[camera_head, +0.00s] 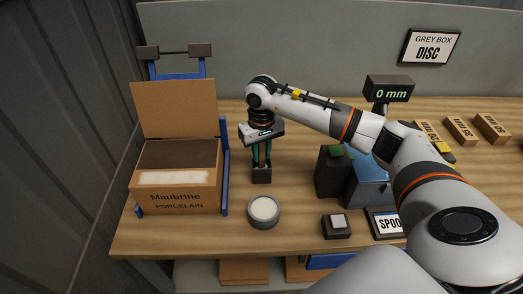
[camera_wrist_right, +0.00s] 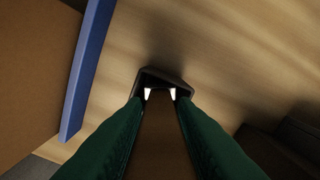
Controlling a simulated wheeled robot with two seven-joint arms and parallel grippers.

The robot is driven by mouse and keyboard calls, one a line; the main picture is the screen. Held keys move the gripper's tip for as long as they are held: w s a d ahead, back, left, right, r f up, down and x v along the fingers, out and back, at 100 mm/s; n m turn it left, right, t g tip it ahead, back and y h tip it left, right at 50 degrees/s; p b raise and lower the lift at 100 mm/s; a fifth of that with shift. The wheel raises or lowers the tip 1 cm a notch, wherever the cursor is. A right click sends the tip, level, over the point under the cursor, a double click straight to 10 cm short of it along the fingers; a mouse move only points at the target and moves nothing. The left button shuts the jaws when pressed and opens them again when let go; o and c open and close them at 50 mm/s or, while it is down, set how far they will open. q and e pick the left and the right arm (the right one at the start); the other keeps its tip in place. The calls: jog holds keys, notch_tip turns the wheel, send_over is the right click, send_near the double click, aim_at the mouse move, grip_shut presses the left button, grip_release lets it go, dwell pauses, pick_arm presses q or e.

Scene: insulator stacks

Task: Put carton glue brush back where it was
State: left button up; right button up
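My left gripper is out of view.
The round pot (camera_head: 263,211) stands in front of the holder. A blue frame (camera_head: 225,170) borders the carton. To the right are a dark box (camera_head: 332,173), a blue bin (camera_head: 370,185), a small block with a pale top (camera_head: 337,224) and a "0 mm" display (camera_head: 390,90).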

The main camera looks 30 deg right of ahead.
jog(key=shift+o, duration=1.3)
jog(key=shift+r, duration=0.45)
notch_tip(320, 180, up, 11)
jog(key=b, duration=0.3)
jog(key=shift+f, duration=0.2)
jog(key=shift+r, duration=0.45)
